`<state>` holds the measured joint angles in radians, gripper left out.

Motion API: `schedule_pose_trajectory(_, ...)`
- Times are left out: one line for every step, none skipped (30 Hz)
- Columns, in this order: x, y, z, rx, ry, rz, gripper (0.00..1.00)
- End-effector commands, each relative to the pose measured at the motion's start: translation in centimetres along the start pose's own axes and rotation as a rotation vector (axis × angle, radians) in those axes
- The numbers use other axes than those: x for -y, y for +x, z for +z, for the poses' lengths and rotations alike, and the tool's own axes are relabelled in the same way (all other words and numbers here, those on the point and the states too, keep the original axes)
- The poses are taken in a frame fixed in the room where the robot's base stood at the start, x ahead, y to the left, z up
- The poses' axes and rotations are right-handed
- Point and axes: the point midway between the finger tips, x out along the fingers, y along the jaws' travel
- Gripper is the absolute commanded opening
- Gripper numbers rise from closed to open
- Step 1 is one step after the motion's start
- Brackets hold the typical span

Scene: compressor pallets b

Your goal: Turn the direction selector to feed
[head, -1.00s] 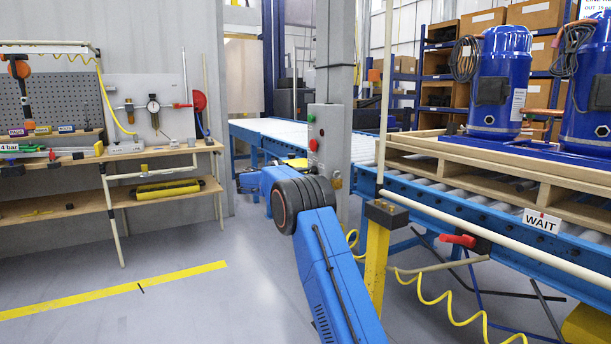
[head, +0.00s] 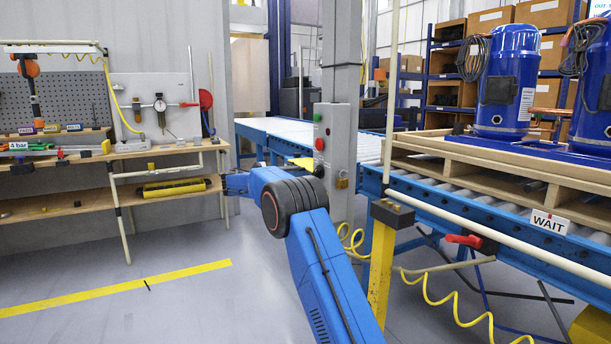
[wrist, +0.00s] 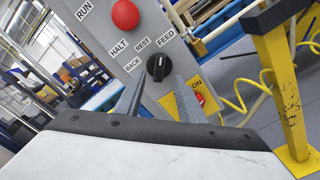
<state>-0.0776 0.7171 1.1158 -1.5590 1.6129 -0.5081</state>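The grey control box (head: 336,135) is fixed to a post in the head view and fills the upper middle of the wrist view. The direction selector (wrist: 158,67) is a round black knob among labels reading BACK, FEED and a middle one like NEST or REST. Its pointer is too small to read surely. My gripper (wrist: 160,76) is open, its two grey fingers pointing at the knob, one on each side of it in the picture. I cannot tell whether they touch it.
A red HALT button (wrist: 125,14) is above the selector. A red switch on a yellow plate (wrist: 187,104), marked ON, is below right. A yellow post (head: 381,258) stands in front of the roller conveyor (head: 450,205). Open floor (head: 190,315) lies left of my arm.

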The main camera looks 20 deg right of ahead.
Motion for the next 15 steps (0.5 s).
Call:
schedule_pose_trajectory(0.0,-1.1,-0.1,-0.002,0.000,0.002,0.36)
schedule_pose_trajectory(0.0,-1.7,-0.1,-0.002,0.000,0.002,0.36)
schedule_pose_trajectory(0.0,-2.6,-0.1,-0.002,0.000,0.002,0.36)
schedule_pose_trajectory(0.0,-3.2,-0.1,-0.002,0.000,0.002,0.36)
schedule_pose_trajectory(0.0,-3.8,-0.1,-0.002,0.000,0.002,0.36)
schedule_pose_trajectory(0.0,-4.5,-0.1,-0.002,0.000,0.002,0.36)
schedule_pose_trajectory(0.0,-5.1,-0.1,-0.002,0.000,0.002,0.36)
schedule_pose_trajectory(0.0,-5.7,-0.1,-0.002,0.000,0.002,0.36)
schedule_pose_trajectory(0.0,-6.4,-0.1,-0.001,0.000,0.002,0.36)
schedule_pose_trajectory(0.0,-6.8,-0.1,-0.001,0.000,0.002,0.36)
schedule_pose_trajectory(0.0,-7.3,-0.1,-0.001,0.000,0.002,0.36)
schedule_pose_trajectory(0.0,-7.9,-0.1,-0.002,0.000,0.002,0.36)
schedule_pose_trajectory(0.0,-8.3,-0.1,-0.001,0.000,0.002,0.36)
schedule_pose_trajectory(0.0,-8.6,-0.1,-0.001,0.000,0.001,0.36)
schedule_pose_trajectory(0.0,-9.0,0.0,-0.001,0.000,0.001,0.36)
